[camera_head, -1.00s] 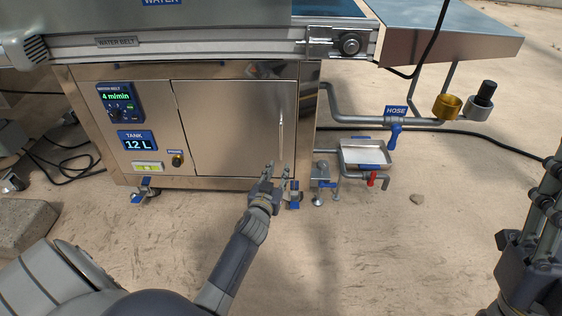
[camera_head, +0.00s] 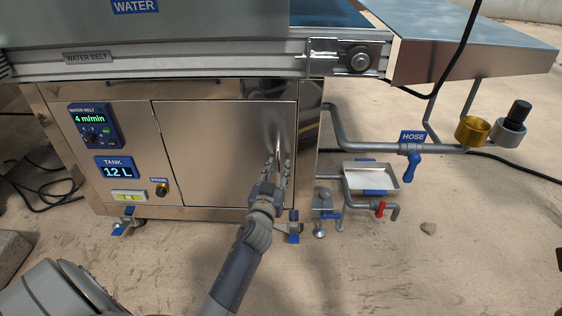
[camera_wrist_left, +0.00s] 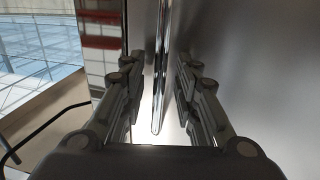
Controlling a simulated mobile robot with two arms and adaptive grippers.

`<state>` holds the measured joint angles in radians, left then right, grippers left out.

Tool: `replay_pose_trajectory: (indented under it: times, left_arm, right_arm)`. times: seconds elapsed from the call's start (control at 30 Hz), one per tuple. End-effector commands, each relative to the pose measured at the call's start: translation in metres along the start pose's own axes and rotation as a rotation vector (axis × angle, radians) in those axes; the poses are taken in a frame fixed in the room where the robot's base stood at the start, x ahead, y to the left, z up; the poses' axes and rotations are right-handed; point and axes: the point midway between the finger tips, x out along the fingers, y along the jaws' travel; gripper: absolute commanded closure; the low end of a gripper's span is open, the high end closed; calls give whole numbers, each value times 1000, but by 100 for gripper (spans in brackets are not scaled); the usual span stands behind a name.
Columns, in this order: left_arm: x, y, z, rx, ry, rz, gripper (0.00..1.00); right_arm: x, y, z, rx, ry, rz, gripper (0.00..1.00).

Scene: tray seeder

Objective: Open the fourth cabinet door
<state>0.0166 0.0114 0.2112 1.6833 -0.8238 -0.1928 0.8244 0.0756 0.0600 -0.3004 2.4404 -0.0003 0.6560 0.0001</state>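The cabinet door (camera_head: 215,150) is a flat steel panel on the front of the water belt machine, and it looks shut. Its slim vertical bar handle (camera_head: 278,135) is near the door's right edge. My left gripper (camera_head: 277,168) is at the lower part of the handle with its fingers pointing up. In the left wrist view the handle (camera_wrist_left: 161,75) runs between the two spread fingers of my left gripper (camera_wrist_left: 160,88), with a gap on both sides. My right gripper is not visible now.
A control panel (camera_head: 93,125) and tank display (camera_head: 116,167) are left of the door. To the right are a blue hose valve (camera_head: 411,160), a small metal tray (camera_head: 392,178) and a red-handled tap (camera_head: 380,209).

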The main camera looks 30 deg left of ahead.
Motion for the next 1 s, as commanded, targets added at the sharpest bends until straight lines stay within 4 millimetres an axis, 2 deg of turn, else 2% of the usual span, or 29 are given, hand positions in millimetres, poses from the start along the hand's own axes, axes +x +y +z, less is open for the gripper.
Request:
replay_pose_trajectory:
  times: [0.37, 0.5, 0.93, 1.0]
  left_arm:
    - [-1, 1, 0, 0, 0, -1, 71]
    - [-1, 1, 0, 0, 0, -1, 100]
    - [-6, 1, -2, 3, -2, 26, 100]
    - [-9, 1, -2, 4, -4, 49, 100]
  right_arm:
    - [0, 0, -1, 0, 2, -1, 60]
    - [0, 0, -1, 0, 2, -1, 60]
    - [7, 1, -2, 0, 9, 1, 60]
    - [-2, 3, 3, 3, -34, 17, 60]
